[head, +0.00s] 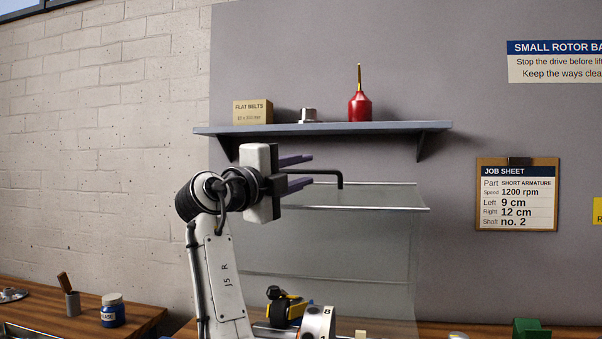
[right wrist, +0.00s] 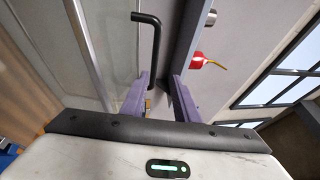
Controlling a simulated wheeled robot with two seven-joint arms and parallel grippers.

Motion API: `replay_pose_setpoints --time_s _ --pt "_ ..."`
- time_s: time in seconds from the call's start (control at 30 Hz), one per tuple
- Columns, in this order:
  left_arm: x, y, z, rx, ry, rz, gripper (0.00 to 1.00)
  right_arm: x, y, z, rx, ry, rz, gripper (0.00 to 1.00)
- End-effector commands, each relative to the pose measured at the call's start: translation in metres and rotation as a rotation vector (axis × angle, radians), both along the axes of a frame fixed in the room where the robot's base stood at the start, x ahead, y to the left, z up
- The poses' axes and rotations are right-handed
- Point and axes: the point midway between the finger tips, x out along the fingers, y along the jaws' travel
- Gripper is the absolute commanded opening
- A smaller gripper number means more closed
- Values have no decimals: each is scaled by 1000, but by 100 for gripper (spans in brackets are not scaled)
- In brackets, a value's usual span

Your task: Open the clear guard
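The clear guard (head: 350,245) is a see-through cover with bright metal edge rails. It hangs down in front of the grey wall panel, over the machine at the bottom of the head view. A black bent handle bar (head: 328,172) stands at its top edge; it also shows in the right wrist view (right wrist: 155,45). My right gripper (head: 300,171) is at this bar, its two purple fingers apart. In the right wrist view the near end of the bar reaches between the fingertips (right wrist: 160,80), closer to the left finger. Contact cannot be told. My left gripper is out of view.
A shelf (head: 320,128) above the guard holds a box (head: 253,112), a small metal part (head: 309,115) and a red oil can (head: 360,106). A job sheet (head: 516,195) hangs to the right.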

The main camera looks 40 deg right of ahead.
Motion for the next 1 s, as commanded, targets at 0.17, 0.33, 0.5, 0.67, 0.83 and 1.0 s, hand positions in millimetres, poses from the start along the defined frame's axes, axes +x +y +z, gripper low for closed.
replay_pose_setpoints --time_s 0.17,0.33,0.5,0.67,0.83,1.0 --pt "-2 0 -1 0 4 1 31 0 0 0 0 1 1 28" --pt "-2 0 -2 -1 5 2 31 0 4 -1 0 0 2 28" --pt "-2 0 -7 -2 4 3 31 -4 28 -6 -1 0 4 28" --pt "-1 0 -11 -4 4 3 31 -10 60 -10 -2 1 4 28" --pt "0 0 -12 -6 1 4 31 -15 86 -14 0 1 2 28" --pt "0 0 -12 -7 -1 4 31 -17 99 -16 1 1 1 28"
